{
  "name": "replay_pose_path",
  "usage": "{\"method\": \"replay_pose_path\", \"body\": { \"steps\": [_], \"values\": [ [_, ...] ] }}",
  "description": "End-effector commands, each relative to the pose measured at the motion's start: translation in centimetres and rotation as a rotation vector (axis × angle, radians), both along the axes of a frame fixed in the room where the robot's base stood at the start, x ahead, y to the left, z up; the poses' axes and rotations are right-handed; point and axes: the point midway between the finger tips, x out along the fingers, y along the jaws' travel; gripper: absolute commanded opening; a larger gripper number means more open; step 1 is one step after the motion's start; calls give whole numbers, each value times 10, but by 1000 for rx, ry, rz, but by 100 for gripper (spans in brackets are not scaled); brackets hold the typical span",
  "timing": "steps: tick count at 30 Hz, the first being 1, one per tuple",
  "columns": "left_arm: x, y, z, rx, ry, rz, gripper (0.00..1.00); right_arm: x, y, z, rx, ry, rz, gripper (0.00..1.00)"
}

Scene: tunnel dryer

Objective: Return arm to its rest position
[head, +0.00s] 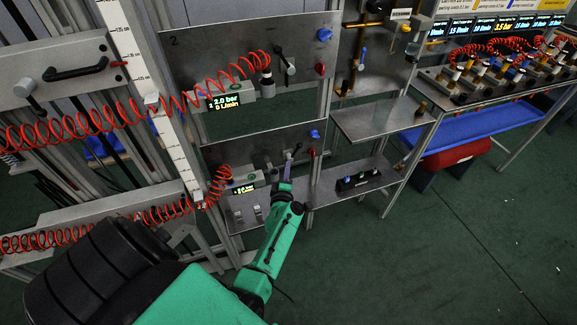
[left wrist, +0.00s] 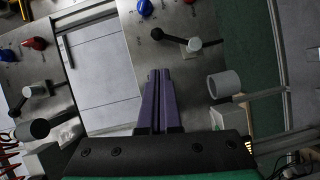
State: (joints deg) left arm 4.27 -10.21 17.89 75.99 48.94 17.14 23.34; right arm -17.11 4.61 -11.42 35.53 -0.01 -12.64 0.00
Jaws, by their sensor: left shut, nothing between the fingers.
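My left arm, green, reaches up from the bottom middle of the head view. Its gripper (head: 288,167) is in front of the lower metal panel (head: 238,155), close below a small lever. In the left wrist view the two purple fingers (left wrist: 158,82) lie together with nothing between them. Their tips point at the panel's bare metal. A lever with a black end and a pale end (left wrist: 175,39) is just beyond the tips; I cannot tell whether they touch it. My right gripper is not in view.
Blue knobs (left wrist: 145,7) and a red knob (left wrist: 35,44) sit on the panels. Red coiled hoses (head: 100,130) hang at left. A small shelf with a black block (head: 358,181) is right of the gripper. A bench with a blue tray (head: 475,133) stands at far right. Open green floor lies at lower right.

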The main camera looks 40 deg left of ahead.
Motion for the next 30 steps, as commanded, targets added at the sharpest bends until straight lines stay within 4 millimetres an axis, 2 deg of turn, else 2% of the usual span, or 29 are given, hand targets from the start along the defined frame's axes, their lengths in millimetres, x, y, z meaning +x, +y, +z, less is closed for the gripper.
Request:
{"method": "replay_pose_path", "body": {
  "steps": [3,8,11,14,15,17,18,20,21,23,24,26,27,30],
  "values": [
    [0,0,0,0,0,0,0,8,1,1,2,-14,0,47],
    [-1,-1,-3,6,9,-7,0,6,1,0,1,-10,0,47],
    [-7,-17,-32,64,103,-82,0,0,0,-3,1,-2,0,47],
    [-30,-49,-93,203,311,-260,0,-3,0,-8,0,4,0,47],
    [-46,-64,-124,271,412,-352,0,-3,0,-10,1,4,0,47],
    [-77,-84,-169,375,563,-498,0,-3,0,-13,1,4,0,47],
    [-102,-95,-198,440,658,-595,0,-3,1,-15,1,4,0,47],
    [-142,-107,-236,534,793,-738,0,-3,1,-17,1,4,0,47],
    [-172,-113,-260,593,880,-835,0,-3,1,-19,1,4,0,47],
    [-220,-119,-292,679,1005,-984,0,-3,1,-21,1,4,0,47],
    [-254,-119,-310,733,1084,-1084,0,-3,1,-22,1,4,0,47],
    [-304,-118,-332,812,1194,-1233,0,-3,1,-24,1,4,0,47],
    [-336,-114,-343,857,1258,-1325,0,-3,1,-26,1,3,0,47],
    [-397,-104,-358,945,1374,-1509,0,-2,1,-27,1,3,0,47]
  ]
}}
